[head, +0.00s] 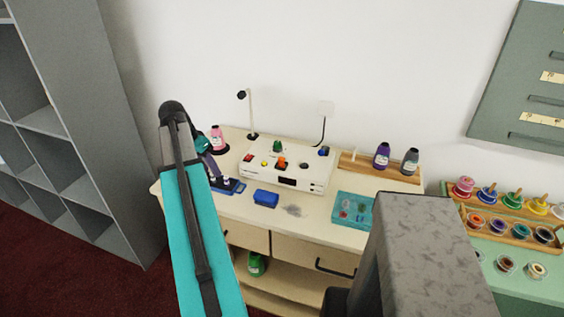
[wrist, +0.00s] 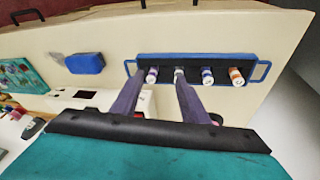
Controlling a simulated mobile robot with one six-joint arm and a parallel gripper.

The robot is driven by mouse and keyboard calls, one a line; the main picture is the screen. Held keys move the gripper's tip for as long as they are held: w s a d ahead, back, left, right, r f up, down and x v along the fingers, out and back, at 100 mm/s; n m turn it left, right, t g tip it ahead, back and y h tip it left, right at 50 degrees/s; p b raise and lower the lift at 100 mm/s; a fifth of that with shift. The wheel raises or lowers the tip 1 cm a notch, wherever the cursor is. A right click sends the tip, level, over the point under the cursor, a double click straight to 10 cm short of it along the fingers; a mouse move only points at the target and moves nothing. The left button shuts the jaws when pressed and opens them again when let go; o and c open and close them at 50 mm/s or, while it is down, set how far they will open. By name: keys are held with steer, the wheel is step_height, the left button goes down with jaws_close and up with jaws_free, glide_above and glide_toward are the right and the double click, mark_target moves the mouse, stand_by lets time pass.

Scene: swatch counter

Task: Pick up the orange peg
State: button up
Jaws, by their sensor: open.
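The orange peg (wrist: 236,76) has a white end and stands at the right end of a blue rack (wrist: 262,72) in the wrist view. The orange peg is to the right of both fingers. My gripper also shows in the head view (head: 213,168).
A blue block (head: 265,198) lies right of the rack. Behind stands a white control box (head: 315,170) with coloured knobs. A teal tray (head: 343,199) lies right. A bare counter strip runs along the front.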

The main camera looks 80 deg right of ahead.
steer(key=s+d+r+m, duration=0.3)
steer(key=s+r, duration=0.3)
steer(key=s, duration=0.3)
steer(key=s+d+r+m+g, duration=0.1)
steer(key=s+d+r+m, duration=0.2)
steer(key=s+r, duration=0.3)
steer(key=s+d, duration=0.1)
steer(key=s, duration=0.2)
steer(key=shift+s+d+r+m, duration=0.2)
steer(key=shift+s+r+m, duration=0.1)
steer(key=shift+s+r, duration=0.1)
steer(key=shift+f, duration=0.1)
steer(key=p, duration=0.2)
glide_above(281, 159)
steer(key=w, duration=0.2)
steer(key=shift+w+a+f, duration=0.1)
steer(key=shift+a+f, duration=0.05)
steer(key=shift+f, duration=1.15)
steer(key=shift+s+a+f, duration=0.1)
steer(key=shift+a+f, duration=0.05)
steer(key=shift+f, duration=1.2)
steer(key=shift+w+a+f, duration=0.1)
steer(key=shift+a+f, duration=0.05)
steer(key=shift+f, duration=1.15)
steer(key=shift+p, duration=0.3)
steer(key=shift+p+x, duration=0.95)
steer(key=shift+x, duration=0.5)
steer(key=shift+p+x, duration=0.3)
steer(key=shift+x, duration=0.85)
steer(key=shift+a, duration=0.15)
